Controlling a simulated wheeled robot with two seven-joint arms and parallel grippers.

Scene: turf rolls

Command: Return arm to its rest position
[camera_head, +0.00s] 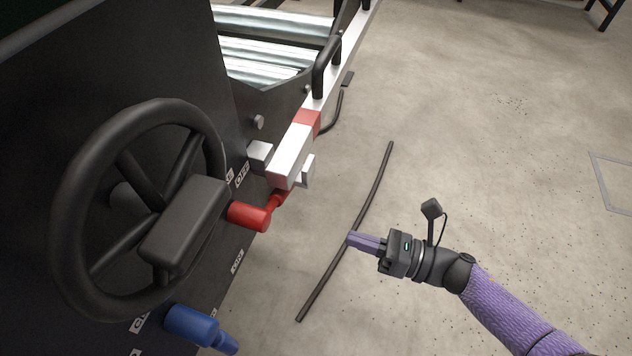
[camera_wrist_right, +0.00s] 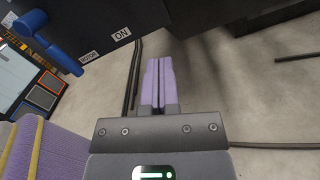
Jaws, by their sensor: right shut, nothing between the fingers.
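My right gripper (camera_head: 352,240) is at the lower right of the head view, its arm coming in from the right edge. Its purple fingers are shut together with nothing between them. It is in free space to the right of the machine, apart from the red handle (camera_head: 250,215). In the right wrist view the shut fingers (camera_wrist_right: 158,82) point toward the dark machine panel. My left gripper is not in view.
The dark machine (camera_head: 190,50) with a black steering wheel (camera_head: 75,200), a blue handle (camera_head: 190,325) and metal rollers (camera_head: 270,50) fills the left. A dark cable (camera_head: 375,185) appears behind my gripper. Open concrete floor (camera_head: 480,130) lies to the right.

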